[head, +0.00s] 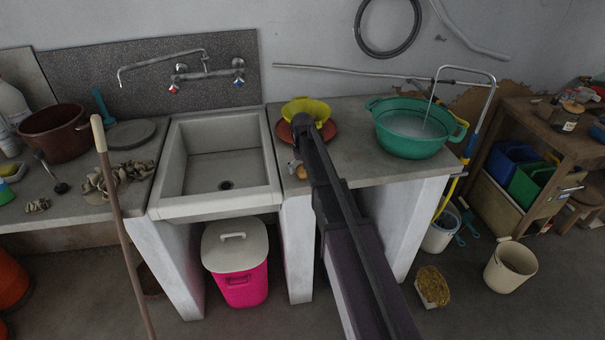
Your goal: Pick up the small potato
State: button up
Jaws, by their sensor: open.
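A small yellow-brown lump, which looks like the small potato (300,172), lies on the grey counter to the right of the sink, near its front edge. My dark arm reaches up from the bottom and covers the counter just to the right of it. My gripper (295,163) is mostly hidden by my arm. A small part of it seems to show right by the potato, with the jaws open. I cannot tell whether it touches the potato.
A yellow colander (306,109) sits on a reddish-brown dish (284,132) behind the potato. A green basin (412,132) stands to the right on the counter. The stone sink (182,200) lies to the left. Bare counter (362,160) shows between my arm and the basin.

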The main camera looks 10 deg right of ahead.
dwell(0.4)
jog(key=c, duration=1.2)
jog(key=shift+r, duration=0.15)
notch_tip(320, 180, up, 2)
jog(key=p, duration=0.2)
jog(key=shift+r+p, duration=0.25)
jog(key=shift+p, duration=0.1)
jog(key=shift+s+r+p, duration=0.4)
jog(key=shift+r+p, duration=0.2)
jog(key=shift+p, duration=0.05)
jog(key=s+d+r+p, duration=0.1)
jog(key=s+d, duration=0.1)
jog(key=s, duration=1.3)
jog(key=shift+d, duration=0.3)
jog(key=shift+a, duration=0.1)
